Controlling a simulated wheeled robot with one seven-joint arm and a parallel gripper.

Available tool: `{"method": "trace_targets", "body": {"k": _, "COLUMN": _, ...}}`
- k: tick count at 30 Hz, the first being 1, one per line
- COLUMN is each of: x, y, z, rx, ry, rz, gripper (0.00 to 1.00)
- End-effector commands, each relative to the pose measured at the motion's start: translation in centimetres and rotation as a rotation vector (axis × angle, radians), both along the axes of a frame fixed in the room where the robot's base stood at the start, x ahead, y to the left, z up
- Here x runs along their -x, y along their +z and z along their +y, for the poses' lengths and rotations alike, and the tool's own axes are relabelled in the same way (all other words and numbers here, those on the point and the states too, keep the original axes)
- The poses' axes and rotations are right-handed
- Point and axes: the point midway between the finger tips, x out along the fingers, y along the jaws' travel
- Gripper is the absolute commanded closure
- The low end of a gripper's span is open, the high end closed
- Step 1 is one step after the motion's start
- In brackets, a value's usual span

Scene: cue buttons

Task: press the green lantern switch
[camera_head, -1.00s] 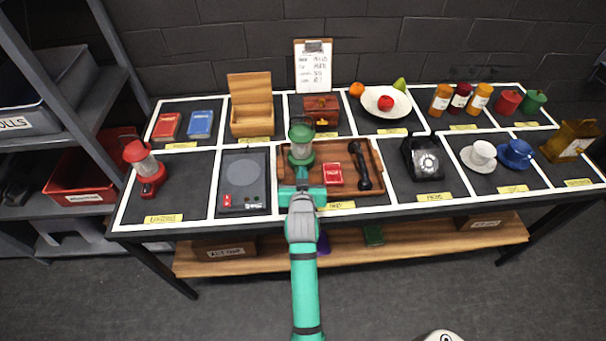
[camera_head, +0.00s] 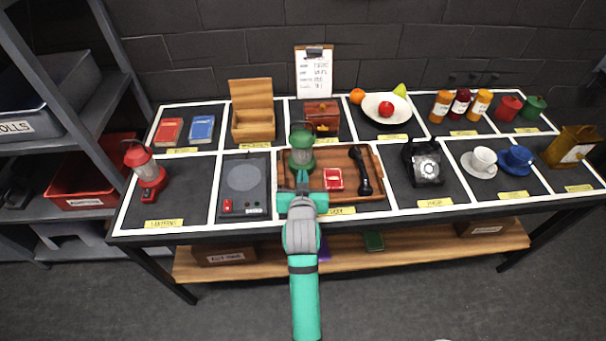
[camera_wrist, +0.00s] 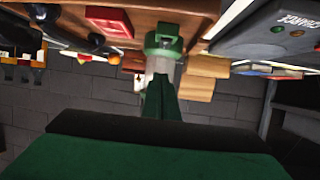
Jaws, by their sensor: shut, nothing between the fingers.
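The green lantern (camera_head: 302,152) stands upright on the wooden tray (camera_head: 350,197) in the middle front of the table. Its switch cannot be made out in the head view. In the wrist view, which is upside down, the lantern's green base (camera_wrist: 163,42) shows just beyond my fingers, with its pale glass partly hidden behind them. My gripper (camera_head: 302,178) is in front of the lantern, low and close to it. My green fingers (camera_wrist: 163,80) are together and empty. I cannot tell whether they touch the lantern.
On the same tray are a red box (camera_head: 333,179) and a black handset (camera_head: 361,171). A grey plate device (camera_head: 244,184) lies to the left, and a red lantern (camera_head: 146,172) stands further left. A black telephone (camera_head: 424,164) is to the right.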

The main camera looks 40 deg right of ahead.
Motion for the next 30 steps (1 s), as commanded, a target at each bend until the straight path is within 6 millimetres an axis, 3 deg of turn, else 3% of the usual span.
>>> {"method": "trace_targets", "body": {"k": 6, "x": 3.2, "y": 0.4, "z": 2.2, "rx": 0.001, "ry": -0.001, "rz": 0.001, "gripper": 1.0}}
{"method": "trace_targets", "body": {"k": 12, "x": 5.2, "y": 0.7, "z": 3.7, "rx": 0.001, "ry": -0.002, "rz": 0.0, "gripper": 1.0}}
{"method": "trace_targets", "body": {"k": 30, "x": 5.9, "y": 0.8, "z": 4.5, "rx": 0.001, "ry": 0.0, "rz": -0.001, "gripper": 1.0}}
